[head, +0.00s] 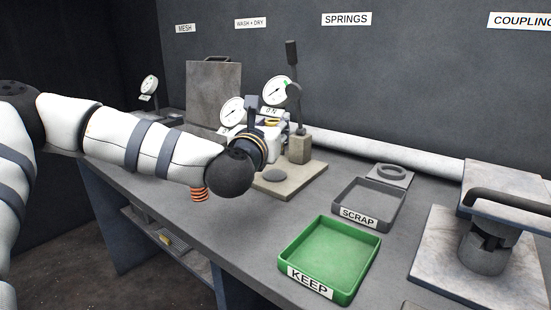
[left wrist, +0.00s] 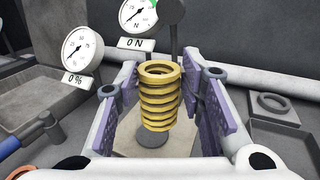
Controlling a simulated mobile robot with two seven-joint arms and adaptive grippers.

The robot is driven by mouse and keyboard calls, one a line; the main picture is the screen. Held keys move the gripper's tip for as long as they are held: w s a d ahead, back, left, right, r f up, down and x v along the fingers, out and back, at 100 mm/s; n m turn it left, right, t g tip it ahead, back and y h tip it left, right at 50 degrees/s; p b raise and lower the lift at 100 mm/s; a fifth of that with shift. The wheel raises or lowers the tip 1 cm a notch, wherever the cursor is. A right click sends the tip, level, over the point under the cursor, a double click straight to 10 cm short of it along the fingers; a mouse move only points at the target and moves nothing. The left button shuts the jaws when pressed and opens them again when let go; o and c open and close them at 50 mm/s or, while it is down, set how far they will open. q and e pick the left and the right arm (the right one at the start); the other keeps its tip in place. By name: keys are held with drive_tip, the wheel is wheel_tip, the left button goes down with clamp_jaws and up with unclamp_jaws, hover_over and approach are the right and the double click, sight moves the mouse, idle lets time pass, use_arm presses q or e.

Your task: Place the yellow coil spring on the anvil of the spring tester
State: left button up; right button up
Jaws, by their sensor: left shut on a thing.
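The yellow coil spring (left wrist: 160,98) stands upright between the purple finger pads of my left gripper (left wrist: 166,92) in the left wrist view. The gripper is shut on it. Behind and below the spring, the dark round anvil (left wrist: 152,139) shows partly covered. In the head view the spring tester has a beige base (head: 306,178), a lever post (head: 299,148) and a dial reading 0 N (head: 276,91). Its anvil disc (head: 275,175) is bare there. My left gripper (head: 270,134) is beside the post, above the base, largely hidden by my wrist. My right gripper is not in view.
A green KEEP tray (head: 326,258) and a grey SCRAP tray (head: 369,203) are empty, right of the tester. An orange spring (head: 199,193) stands below my left forearm. A dark ring (head: 391,170) lies behind the SCRAP tray. A heavy fixture (head: 484,248) is far right.

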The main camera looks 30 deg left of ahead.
use_arm(q)
drive_tip(key=w+a+f, duration=0.1)
drive_tip(key=f, duration=0.2)
drive_tip(key=w+a+f+b, duration=0.1)
drive_tip(key=w+f, duration=0.1)
drive_tip(key=f, duration=0.1)
drive_tip(key=w+a+f, duration=0.1)
drive_tip(key=w+f, duration=0.1)
drive_tip(key=f, duration=0.1)
drive_tip(key=shift+w+f+b, duration=0.2)
drive_tip(key=shift+f+b, duration=0.1)
drive_tip(key=shift+r, duration=0.1)
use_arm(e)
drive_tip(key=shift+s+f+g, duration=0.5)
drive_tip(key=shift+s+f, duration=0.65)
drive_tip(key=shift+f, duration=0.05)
use_arm(q)
drive_tip(key=shift+f, duration=0.25)
drive_tip(key=o, duration=1.2)
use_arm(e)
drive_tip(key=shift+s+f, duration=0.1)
use_arm(q)
drive_tip(key=shift+o, duration=0.2)
